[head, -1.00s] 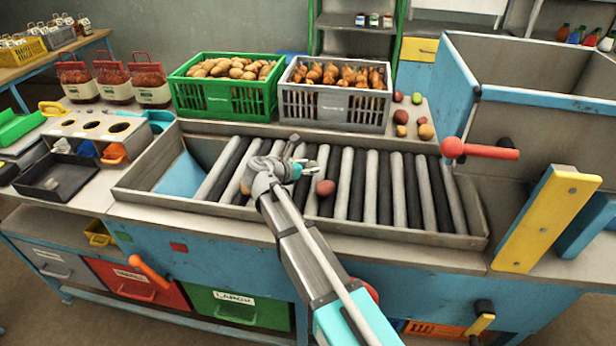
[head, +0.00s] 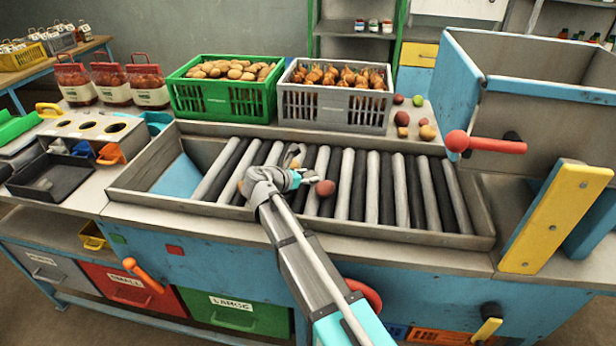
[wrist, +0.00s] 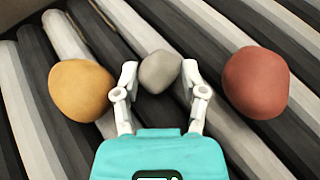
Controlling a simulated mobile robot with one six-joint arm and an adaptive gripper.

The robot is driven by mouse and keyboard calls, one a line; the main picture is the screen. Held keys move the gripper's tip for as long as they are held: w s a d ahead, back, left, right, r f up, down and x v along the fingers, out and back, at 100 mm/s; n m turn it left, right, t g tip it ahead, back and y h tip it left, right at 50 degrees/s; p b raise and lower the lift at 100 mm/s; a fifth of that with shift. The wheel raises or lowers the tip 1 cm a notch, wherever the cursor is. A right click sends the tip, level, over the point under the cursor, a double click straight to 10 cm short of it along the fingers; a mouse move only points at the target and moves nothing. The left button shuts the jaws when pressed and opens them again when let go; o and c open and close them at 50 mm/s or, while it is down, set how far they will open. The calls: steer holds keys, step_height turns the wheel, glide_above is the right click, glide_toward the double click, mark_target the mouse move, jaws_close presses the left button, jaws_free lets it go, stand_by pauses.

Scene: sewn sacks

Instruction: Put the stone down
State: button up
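The stone (wrist: 160,72) is a small grey rounded lump in the wrist view. It sits between the two pale fingertips of my gripper (wrist: 160,78), which touch it on both sides. In the head view my gripper (head: 300,177) is low over the roller table (head: 372,190), and the stone is hard to make out there. A yellow potato (wrist: 81,90) lies to the left of the fingers and a red potato (wrist: 255,82) to the right, both apart from them. The red potato also shows in the head view (head: 325,188). How far the stone is above the rollers I cannot tell.
A green crate (head: 205,113) and a grey crate (head: 330,122), both full, stand behind the rollers. Several loose round items (head: 402,118) lie right of them. A black tray (head: 55,190) is at the left. The rollers' right part is free.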

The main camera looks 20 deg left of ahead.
steer(key=shift+o, duration=0.7)
steer(key=shift+r, duration=0.15)
steer(key=shift+s+r+p, duration=0.15)
steer(key=shift+p, duration=0.15)
steer(key=p+v, duration=0.4)
steer(key=v, duration=0.7)
steer(key=shift+s+a+r, duration=0.15)
steer(key=shift+s, duration=0.1)
steer(key=shift+r+p, duration=0.1)
steer(key=shift+p, duration=0.2)
